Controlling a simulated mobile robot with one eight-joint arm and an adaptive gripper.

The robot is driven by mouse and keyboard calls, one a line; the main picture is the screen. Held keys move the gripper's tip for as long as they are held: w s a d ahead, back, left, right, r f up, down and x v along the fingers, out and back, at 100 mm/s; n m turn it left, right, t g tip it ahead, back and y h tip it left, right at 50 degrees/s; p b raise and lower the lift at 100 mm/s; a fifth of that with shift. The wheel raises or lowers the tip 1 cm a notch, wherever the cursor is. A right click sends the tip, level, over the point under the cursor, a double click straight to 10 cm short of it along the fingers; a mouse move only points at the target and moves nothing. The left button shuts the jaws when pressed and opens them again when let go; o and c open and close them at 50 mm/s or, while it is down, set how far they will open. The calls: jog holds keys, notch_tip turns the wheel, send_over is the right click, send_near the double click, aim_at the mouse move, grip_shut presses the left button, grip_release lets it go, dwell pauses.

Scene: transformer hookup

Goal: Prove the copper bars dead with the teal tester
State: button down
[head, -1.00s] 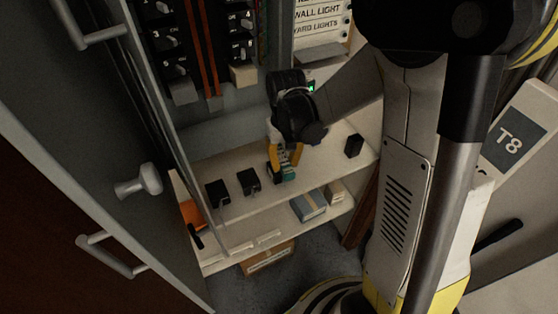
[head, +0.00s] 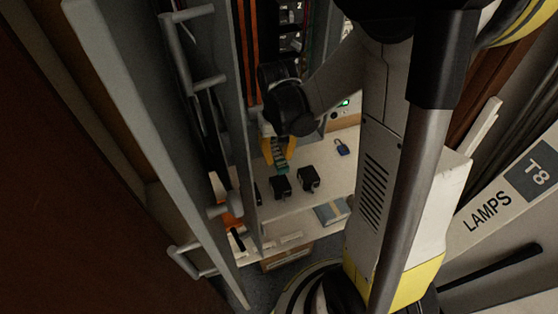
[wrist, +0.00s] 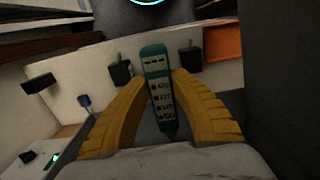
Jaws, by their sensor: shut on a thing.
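The teal tester (head: 281,160) is held in my gripper (head: 279,152), with yellow fingers on both sides of it. In the wrist view the tester (wrist: 155,62) stands between the fingers with its labelled face and column of marks toward the camera. It appears to be above the shelf in the head view. The copper bars (head: 243,62) run vertically in the cabinet, up and left of my gripper and apart from the tester. Their lower ends are hidden behind the door edge and my arm.
The white shelf (head: 330,178) carries two black blocks (head: 308,178) and a blue padlock (head: 342,147). A blue-grey box (head: 331,212) lies on the level below. The open grey cabinet door (head: 150,120) with its handles stands close at left. An orange bin (wrist: 222,43) shows in the wrist view.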

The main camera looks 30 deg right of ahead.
aim_at(271, 141)
jog(key=shift+w+d, duration=0.25)
jog(key=shift+w, duration=0.95)
jog(key=shift+w+d, duration=0.2)
jog(key=shift+w, duration=1)
jog(key=shift+w+d, duration=0.1)
jog(key=shift+w, duration=0.5)
jog(key=shift+s, duration=0.1)
jog(key=shift+s+a, duration=0.2)
jog(key=shift+s, duration=0.9)
jog(key=shift+s+a, duration=0.25)
jog(key=shift+s, duration=0.9)
jog(key=shift+s+a, duration=0.2)
jog(key=shift+s, duration=0.9)
